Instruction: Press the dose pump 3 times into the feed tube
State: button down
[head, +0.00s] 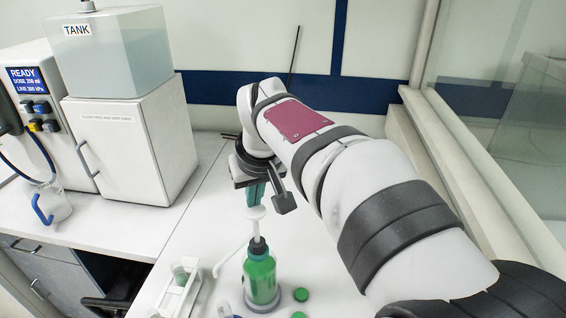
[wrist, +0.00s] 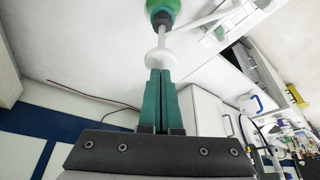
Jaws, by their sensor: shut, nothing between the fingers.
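The dose pump is a green bottle (head: 261,278) with a dark collar, a white stem and a white round pump head (head: 256,212). It stands upright on a grey round base at the bottom middle of the head view. My gripper (head: 256,200) points down over the pump head, its teal fingers closed together and empty. In the wrist view the closed fingertips (wrist: 160,74) meet the white pump head (wrist: 159,61) in the picture; I cannot tell whether they touch. A thin white spout (head: 231,258) runs left from the pump toward a white rack (head: 178,298) holding a clear tube (head: 182,278) with green in it.
Green caps (head: 301,294) lie right of the bottle. A white cabinet (head: 133,140) with a clear tank (head: 108,55) stands at the left, beside a jug with a blue handle (head: 45,207). A window ledge (head: 480,170) bounds the right. Bare counter lies behind the pump.

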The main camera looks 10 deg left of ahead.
aim_at(255, 210)
jog(key=shift+f, duration=1.6)
jog(key=shift+r, duration=2.05)
jog(key=shift+f, duration=0.1)
jog(key=shift+f, duration=1.85)
jog(key=shift+r, duration=1.95)
